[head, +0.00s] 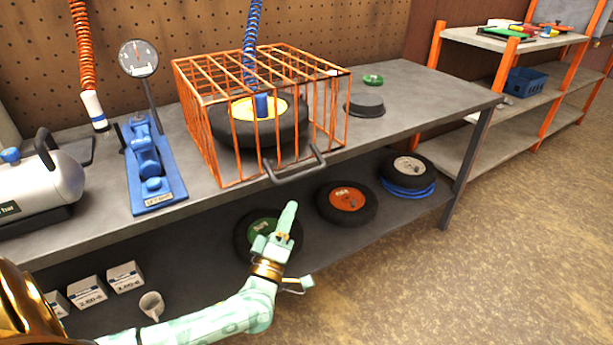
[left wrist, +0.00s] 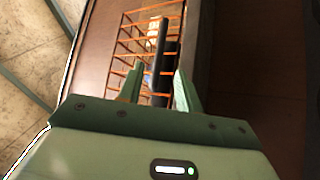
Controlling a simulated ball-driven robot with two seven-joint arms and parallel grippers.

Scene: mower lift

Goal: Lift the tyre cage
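The orange wire tyre cage (head: 212,140) stands on the workbench, over a black tyre (head: 232,133) with a yellow hub. A dark grey bar handle (head: 300,172) sticks out from the cage's lower front. My left gripper (head: 277,226) is below and in front of the handle, apart from it, with fingers pointing up toward the bench. In the left wrist view, the two fingers (left wrist: 158,90) are spread, with the dark handle (left wrist: 160,62) seen beyond and between them. The orange cage bars (left wrist: 122,45) show behind it. My right gripper is not in view.
The workbench (head: 430,92) carries a blue tool (head: 148,165), a gauge (head: 138,58), a compressor tank (head: 40,182) and a dark disc (head: 364,106). The lower shelf holds tyres (head: 347,203) and small boxes (head: 126,277). Floor at right is clear.

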